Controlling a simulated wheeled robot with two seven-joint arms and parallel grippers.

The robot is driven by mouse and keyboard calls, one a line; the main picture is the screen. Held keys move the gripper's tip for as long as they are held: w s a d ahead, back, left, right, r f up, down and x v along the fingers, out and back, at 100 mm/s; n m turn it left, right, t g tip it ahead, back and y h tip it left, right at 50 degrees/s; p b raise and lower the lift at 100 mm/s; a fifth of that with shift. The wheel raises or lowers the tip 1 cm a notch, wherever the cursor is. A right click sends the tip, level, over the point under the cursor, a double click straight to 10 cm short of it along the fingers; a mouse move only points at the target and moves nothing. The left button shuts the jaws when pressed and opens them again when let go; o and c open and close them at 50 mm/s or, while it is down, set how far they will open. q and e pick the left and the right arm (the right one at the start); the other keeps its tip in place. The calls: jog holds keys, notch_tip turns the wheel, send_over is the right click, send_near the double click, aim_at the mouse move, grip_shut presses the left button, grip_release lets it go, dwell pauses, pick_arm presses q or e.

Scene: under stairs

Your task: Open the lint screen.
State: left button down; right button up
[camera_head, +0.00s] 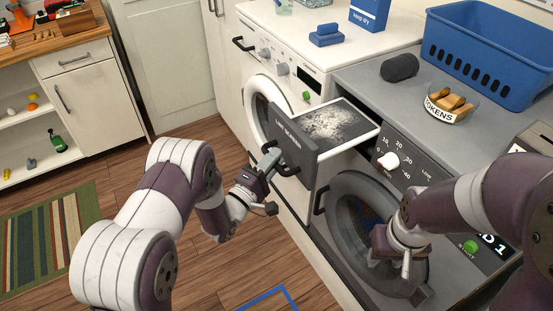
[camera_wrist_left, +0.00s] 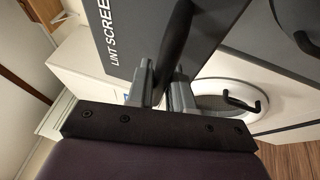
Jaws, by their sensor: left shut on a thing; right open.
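The lint screen (camera_head: 293,138) is a dark grey drawer front with its name printed on it. It stands pulled out from the grey dryer, and its mesh tray (camera_head: 335,122) shows a pale patch of lint. My left gripper (camera_head: 270,160) is at the front of the lint screen, shut on its handle. The left wrist view shows the dark handle (camera_wrist_left: 176,45) between the two fingers, in front of the lettered panel (camera_wrist_left: 125,30). My right gripper (camera_head: 405,268) is open and empty, low in front of the dryer's round door (camera_head: 352,205); its fingertips are partly hard to make out.
A white washer (camera_head: 285,60) stands left of the dryer. On top are a blue basket (camera_head: 490,50), a bowl of tokens (camera_head: 449,106), a dark roll (camera_head: 399,67) and a blue box (camera_head: 369,14). Wooden floor (camera_head: 215,140) lies open to the left.

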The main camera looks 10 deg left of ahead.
pick_arm(q)
jog(key=shift+a+f, duration=0.1)
jog(key=c, duration=1.1)
grip_release()
jog(key=shift+a, duration=0.1)
jog(key=shift+s+a, duration=0.1)
jog(key=shift+a, duration=0.05)
jog(key=b+v, duration=0.2)
jog(key=v, duration=1)
jog(key=shift+s, duration=0.35)
pick_arm(e)
notch_tip(320, 180, down, 2)
jog(key=shift+a, duration=0.15)
pick_arm(q)
jog(key=shift+a, duration=0.15)
